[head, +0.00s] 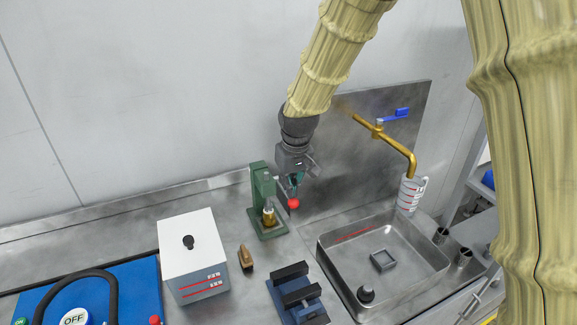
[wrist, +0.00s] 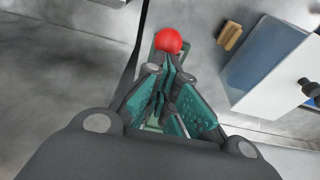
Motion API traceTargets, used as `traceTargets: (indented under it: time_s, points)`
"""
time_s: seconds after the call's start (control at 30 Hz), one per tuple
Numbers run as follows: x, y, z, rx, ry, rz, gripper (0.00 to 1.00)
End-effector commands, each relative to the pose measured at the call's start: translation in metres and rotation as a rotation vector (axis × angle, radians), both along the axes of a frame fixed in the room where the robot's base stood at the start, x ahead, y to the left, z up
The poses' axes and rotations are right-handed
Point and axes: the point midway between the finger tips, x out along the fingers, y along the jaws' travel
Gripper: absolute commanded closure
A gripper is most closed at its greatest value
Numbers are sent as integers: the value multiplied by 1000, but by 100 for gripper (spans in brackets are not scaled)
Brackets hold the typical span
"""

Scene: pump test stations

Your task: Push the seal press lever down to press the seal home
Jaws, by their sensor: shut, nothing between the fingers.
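The green seal press (head: 262,195) stands upright on the steel bench near the back wall, left of the sink. A brass-coloured part (head: 268,216) sits at its base under the ram. The red ball (head: 293,203) is the end of its lever, out to the right of the press. My gripper (head: 297,183) is shut and empty, just above the red ball. In the wrist view the red ball (wrist: 168,40) shows just beyond the shut fingertips (wrist: 170,62). I cannot tell whether the fingers touch the lever. Most of the press is hidden behind my fingers there.
A white box (head: 193,250) with a black knob and a wooden-backed brush (head: 246,257) stand left of the press. A dark blue vice-like fixture (head: 297,295) is in front. The sink (head: 340,275) with a brass tap (head: 400,150) lies to the right.

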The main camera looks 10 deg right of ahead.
Motion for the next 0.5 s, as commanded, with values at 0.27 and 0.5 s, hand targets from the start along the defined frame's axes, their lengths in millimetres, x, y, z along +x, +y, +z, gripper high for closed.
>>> traceTargets:
  time_s: [0.27, 0.5]
  points:
    - [-1, 0, -5, 0, 0, 0, 100]
    - [-2, 0, -8, 0, 0, 0, 100]
